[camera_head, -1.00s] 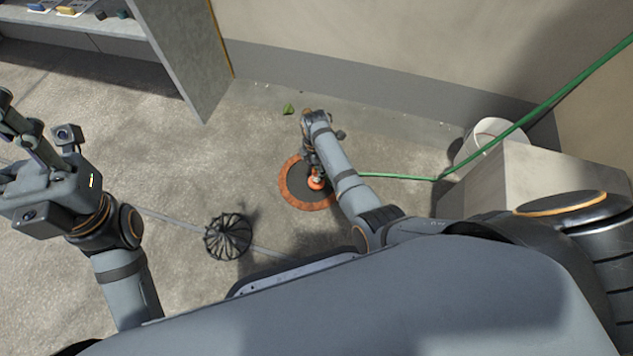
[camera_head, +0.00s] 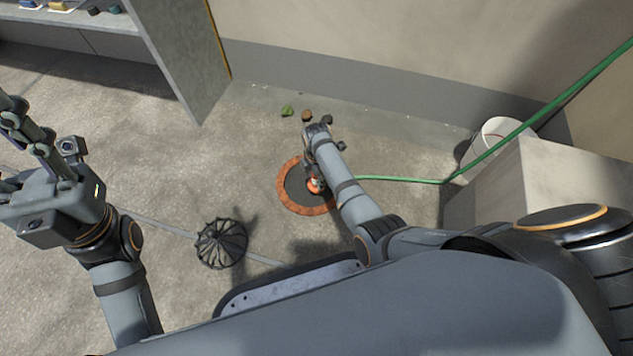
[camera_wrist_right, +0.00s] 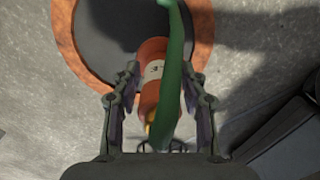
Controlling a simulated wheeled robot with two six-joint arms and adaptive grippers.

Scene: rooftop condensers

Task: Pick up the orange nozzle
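The orange nozzle (camera_head: 314,185) is on the dark centre of a round orange-rimmed disc (camera_head: 322,209) on the floor. In the right wrist view the nozzle (camera_wrist_right: 154,72) has a pale label, and a green hose passes over it. My right gripper (camera_wrist_right: 160,80) has one finger on each side of the nozzle; it looks open, with narrow gaps beside the nozzle. In the head view my right gripper (camera_head: 312,174) is over the disc, its fingers partly hidden by my wrist. My left gripper (camera_head: 22,150) is raised at the left, empty, its fingers apart.
The green hose (camera_head: 400,179) runs right from the disc and up past a white bucket (camera_head: 488,140) and a pale block (camera_head: 510,180). A black wire dome (camera_head: 221,243) lies on the floor to the left. A leaf (camera_head: 287,111) and a brown lump (camera_head: 307,116) lie beyond my wrist.

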